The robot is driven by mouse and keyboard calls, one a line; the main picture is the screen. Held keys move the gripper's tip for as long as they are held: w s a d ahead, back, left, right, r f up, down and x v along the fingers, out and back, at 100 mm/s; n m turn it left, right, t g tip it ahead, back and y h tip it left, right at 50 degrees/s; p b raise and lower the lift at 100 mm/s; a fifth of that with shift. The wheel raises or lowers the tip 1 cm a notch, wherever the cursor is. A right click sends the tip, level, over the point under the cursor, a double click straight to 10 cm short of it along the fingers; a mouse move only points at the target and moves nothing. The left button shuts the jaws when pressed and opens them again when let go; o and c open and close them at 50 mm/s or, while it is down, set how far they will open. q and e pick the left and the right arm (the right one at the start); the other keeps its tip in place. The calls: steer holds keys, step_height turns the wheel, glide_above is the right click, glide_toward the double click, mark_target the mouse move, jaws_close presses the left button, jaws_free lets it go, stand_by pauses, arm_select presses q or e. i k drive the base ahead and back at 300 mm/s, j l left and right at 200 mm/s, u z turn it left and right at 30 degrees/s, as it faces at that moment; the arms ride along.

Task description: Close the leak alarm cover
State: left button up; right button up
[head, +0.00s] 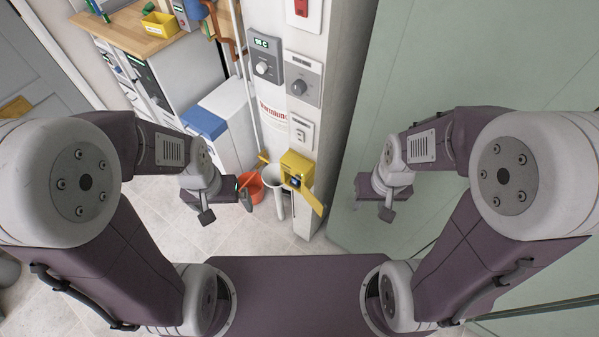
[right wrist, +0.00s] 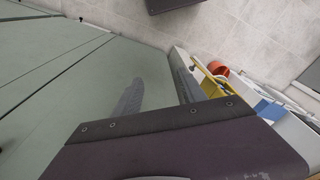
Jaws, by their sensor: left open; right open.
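The leak alarm is a yellow box (head: 297,165) on the side of the white column, with a dark round part inside. Its yellow cover (head: 312,201) hangs open, tilted down to the right. A yellow edge (right wrist: 208,82), probably part of the alarm, shows in the right wrist view. My left gripper (head: 226,207) is open and empty, to the left of the alarm and apart from it. My right gripper (head: 376,206) is open and empty, to the right of the cover; its fingers also show in the right wrist view (right wrist: 158,90).
The column (head: 330,120) carries grey control panels (head: 266,58) and a white switch (head: 301,132). An orange bucket (head: 250,186) and a white bin (head: 272,190) stand on the floor at left. A large green panel (head: 460,80) fills the right side. A wooden counter (head: 140,40) is at the back left.

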mark_target(316, 205)
steer(key=i+j+z, duration=0.1)
steer(key=j+z, duration=0.25)
steer(key=j, duration=0.35)
steer(key=j+z, duration=0.4)
steer(key=j, duration=0.3)
